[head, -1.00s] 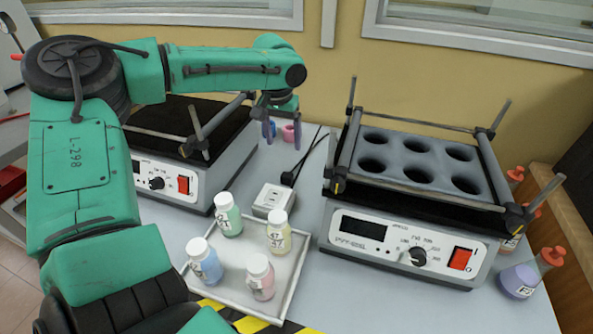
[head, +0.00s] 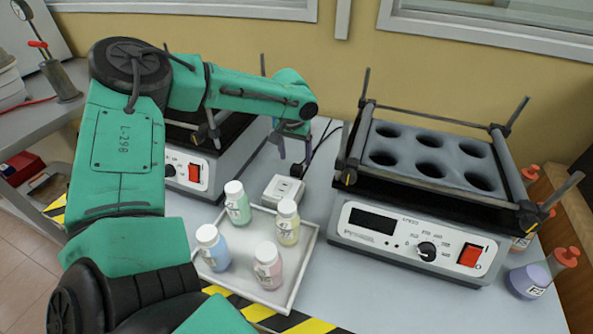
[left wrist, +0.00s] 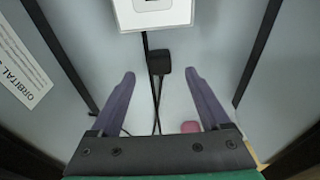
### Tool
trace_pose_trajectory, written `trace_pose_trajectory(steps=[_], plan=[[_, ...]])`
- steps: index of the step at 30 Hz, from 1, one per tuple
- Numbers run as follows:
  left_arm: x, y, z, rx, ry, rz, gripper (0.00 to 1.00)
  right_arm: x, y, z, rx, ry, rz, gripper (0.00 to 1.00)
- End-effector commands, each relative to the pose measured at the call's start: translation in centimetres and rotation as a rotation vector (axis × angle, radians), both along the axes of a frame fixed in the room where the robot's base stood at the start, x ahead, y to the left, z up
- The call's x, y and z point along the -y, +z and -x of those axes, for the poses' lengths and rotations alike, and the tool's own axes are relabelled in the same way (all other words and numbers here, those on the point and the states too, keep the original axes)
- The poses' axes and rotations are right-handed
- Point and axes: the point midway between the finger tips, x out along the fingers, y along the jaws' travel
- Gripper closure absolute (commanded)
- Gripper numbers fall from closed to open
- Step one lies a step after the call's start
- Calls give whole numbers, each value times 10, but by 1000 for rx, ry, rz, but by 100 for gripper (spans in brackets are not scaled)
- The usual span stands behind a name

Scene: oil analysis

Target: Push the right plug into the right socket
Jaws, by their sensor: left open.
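A black plug (left wrist: 159,63) lies on the grey bench in the left wrist view, just beyond and between the fingertips of my left gripper (left wrist: 160,77). The fingers are apart and do not touch it. The white socket box (left wrist: 152,13) is at the top of that view, ahead of the plug. In the head view, the socket box (head: 284,189) stands behind the tray, and my left gripper (head: 294,152) is low behind it. The plug is small and partly hidden there. Two dark cords cross behind the plug. I cannot tell what a thin cord reaching the box ends in. My right gripper is out of view.
A white tray (head: 305,262) with several capped bottles is in front of the socket box. A shaker with a holed block (head: 428,240) stands to the right, another (head: 192,170) to the left behind my arm. A pink item (left wrist: 190,126) lies near the right finger.

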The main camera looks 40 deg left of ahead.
Motion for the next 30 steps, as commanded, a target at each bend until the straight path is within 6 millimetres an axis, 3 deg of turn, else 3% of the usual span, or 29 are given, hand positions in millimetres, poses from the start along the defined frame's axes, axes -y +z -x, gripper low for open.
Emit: trace_pose_trajectory(steps=[11,21,22,28,30], plan=[[-2,-49,-7,-2,-1,-2,20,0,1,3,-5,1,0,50],[-3,-51,-8,1,0,0,20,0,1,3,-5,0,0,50],[-3,-51,-7,1,0,0,24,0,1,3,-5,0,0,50],[-3,-51,-7,1,0,-1,100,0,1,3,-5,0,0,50],[-3,-51,-7,1,0,0,100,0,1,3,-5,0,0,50]])
